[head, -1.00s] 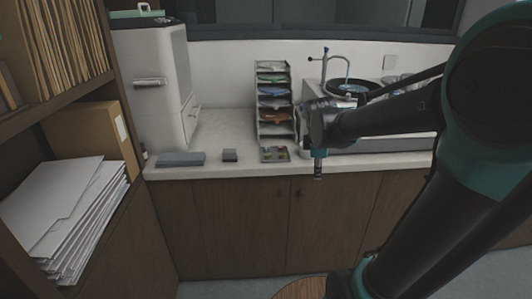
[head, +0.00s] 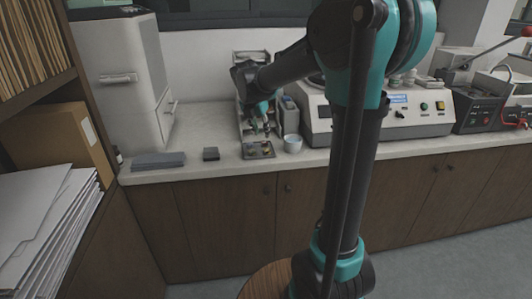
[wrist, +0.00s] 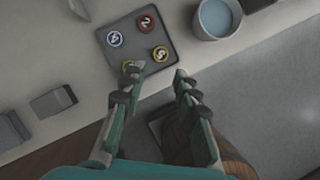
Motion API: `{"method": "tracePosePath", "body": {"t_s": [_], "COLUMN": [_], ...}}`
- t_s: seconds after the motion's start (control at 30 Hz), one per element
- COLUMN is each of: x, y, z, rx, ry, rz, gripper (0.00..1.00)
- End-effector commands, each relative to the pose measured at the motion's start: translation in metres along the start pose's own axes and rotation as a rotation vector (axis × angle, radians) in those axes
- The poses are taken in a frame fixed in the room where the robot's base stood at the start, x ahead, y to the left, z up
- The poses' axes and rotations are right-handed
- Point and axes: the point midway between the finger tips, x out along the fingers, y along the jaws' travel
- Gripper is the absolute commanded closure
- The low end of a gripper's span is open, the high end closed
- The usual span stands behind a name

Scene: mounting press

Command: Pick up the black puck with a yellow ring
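The dark grey tray (wrist: 121,26) holds several small pucks in the wrist view. One puck with a yellow-orange ring (wrist: 161,53) lies near the tray's lower right corner. Another yellowish puck (wrist: 128,66) lies near the lower edge, partly hidden by my left finger, so I cannot tell for sure which is the yellow-ringed one. In the head view my gripper (head: 261,127) is above the tray (head: 252,155).
A cup of bluish liquid (wrist: 214,18) stands right of the tray. A small grey block (wrist: 54,102) and a grey slab (head: 158,161) lie to the left. A tray rack (head: 241,75) stands behind, and a machine (head: 420,120) to the right. The counter edge runs close in front.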

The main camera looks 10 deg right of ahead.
Motion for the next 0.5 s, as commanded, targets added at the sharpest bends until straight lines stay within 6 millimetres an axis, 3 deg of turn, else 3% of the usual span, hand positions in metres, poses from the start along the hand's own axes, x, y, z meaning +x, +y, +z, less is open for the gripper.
{"method": "tracePosePath", "body": {"t_s": [0.2, 0.5], "x": [0.039, 0.061], "y": [0.000, 0.000], "z": [0.000, -0.001], "rx": [0.001, 0.002], "ry": [0.000, 0.000], "rz": [0.001, 0.001], "gripper": [0.70, 0.70]}}
